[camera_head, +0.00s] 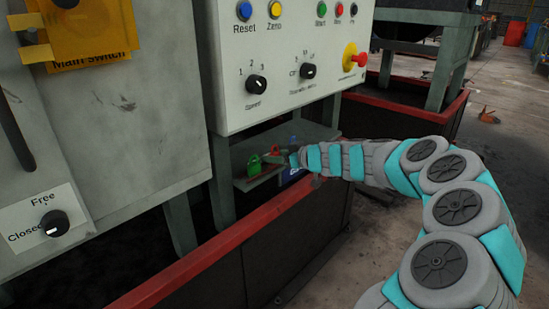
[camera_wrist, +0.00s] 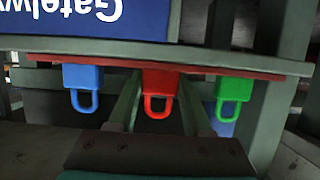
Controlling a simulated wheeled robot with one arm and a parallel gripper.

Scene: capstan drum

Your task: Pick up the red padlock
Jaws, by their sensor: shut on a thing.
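The red padlock (camera_wrist: 160,82) is in the middle of the wrist view, with its shackle toward my gripper. The fingers of my gripper (camera_wrist: 161,90) lie on either side of its body and are shut on it. The padlock still appears against the reddish edge of the shelf (camera_wrist: 220,62); I cannot tell whether it is lifted. In the head view, my gripper (camera_head: 287,157) reaches the shelf under the control panel, and the red padlock (camera_head: 272,151) shows partly beside it.
A blue sign (camera_wrist: 90,22) with upside-down lettering is behind. In the head view, the control panel (camera_head: 285,110) hangs above and a red rail (camera_head: 240,230) runs in front below.

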